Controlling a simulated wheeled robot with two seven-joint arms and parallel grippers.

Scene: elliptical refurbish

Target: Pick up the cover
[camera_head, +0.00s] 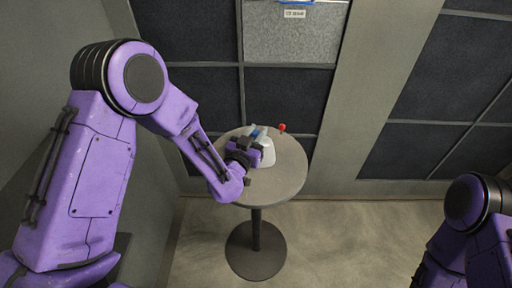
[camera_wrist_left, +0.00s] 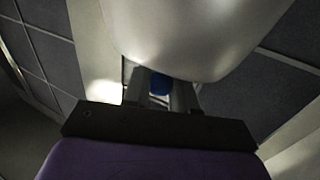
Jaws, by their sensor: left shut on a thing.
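The cover (camera_head: 267,152) is a smooth white piece at the middle of the small round table. In the left wrist view the white cover (camera_wrist_left: 195,35) fills the upper middle, close in front of the fingers. My left gripper (camera_head: 254,148) is at the cover's left side. In the wrist view my left gripper (camera_wrist_left: 162,90) has its fingers close together on a small blue part (camera_wrist_left: 160,82) at the cover's edge, which looks like its handle. Whether the cover touches the tabletop is hard to tell. My right gripper is out of view; only part of that arm shows at lower right.
The round grey table (camera_head: 285,185) stands on one dark post and has free room at its front and right. A small red-topped item (camera_head: 282,128) is at its back edge. Dark panelled walls stand behind, with a small sign (camera_head: 294,14).

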